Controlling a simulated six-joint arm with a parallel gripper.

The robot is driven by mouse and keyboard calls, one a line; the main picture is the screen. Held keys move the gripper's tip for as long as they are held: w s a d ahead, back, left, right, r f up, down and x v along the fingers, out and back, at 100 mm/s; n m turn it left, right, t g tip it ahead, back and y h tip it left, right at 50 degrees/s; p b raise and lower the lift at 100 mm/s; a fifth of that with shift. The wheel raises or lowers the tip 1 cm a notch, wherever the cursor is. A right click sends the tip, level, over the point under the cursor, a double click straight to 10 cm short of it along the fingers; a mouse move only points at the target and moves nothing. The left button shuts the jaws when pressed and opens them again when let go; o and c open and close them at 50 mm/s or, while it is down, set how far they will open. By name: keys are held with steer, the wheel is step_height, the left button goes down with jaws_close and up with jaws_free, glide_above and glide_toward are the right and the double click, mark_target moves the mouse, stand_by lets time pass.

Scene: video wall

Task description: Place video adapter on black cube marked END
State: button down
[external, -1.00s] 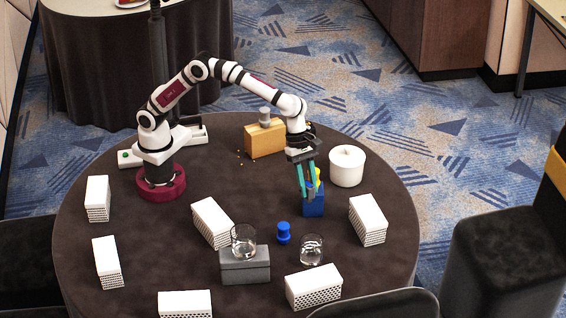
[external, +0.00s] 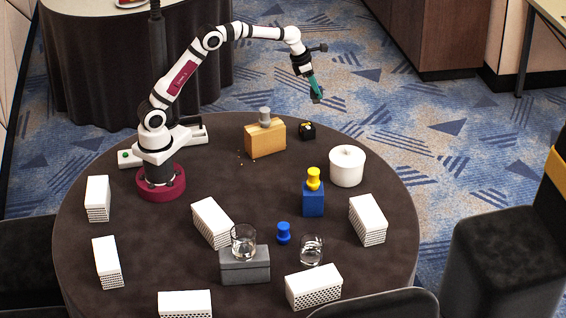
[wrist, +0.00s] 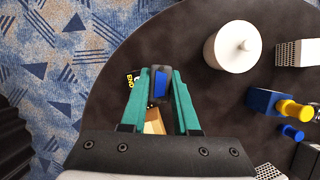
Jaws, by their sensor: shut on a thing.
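My gripper (external: 317,92) is raised high at the back right, above the far edge of the table. In the wrist view my teal fingers (wrist: 159,88) are shut on the video adapter (wrist: 160,84), a small dark piece with a blue face. The black cube (external: 307,131) with yellow marking stands on the table below, right of the orange block. In the wrist view the cube (wrist: 131,80) and its yellow END lettering are partly hidden behind the left finger. The adapter is apart from the cube.
An orange block (external: 262,140) with a grey peg stands beside the cube. A white cylinder (external: 346,168) is to the right, and a blue block (external: 313,201) with a yellow peg (external: 313,180) is nearer. Glasses and several white boxes fill the front. The table edge is close behind the cube.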

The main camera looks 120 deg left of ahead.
steer(key=s+a+n, duration=0.2)
steer(key=s+a, duration=0.1)
steer(key=s, duration=0.2)
glide_above(307, 126)
steer(key=shift+y, duration=0.3)
step_height(307, 126, down, 13)
steer(key=shift+f, duration=0.1)
steer(key=c, duration=0.7)
jaws_free()
steer(key=shift+o, duration=0.2)
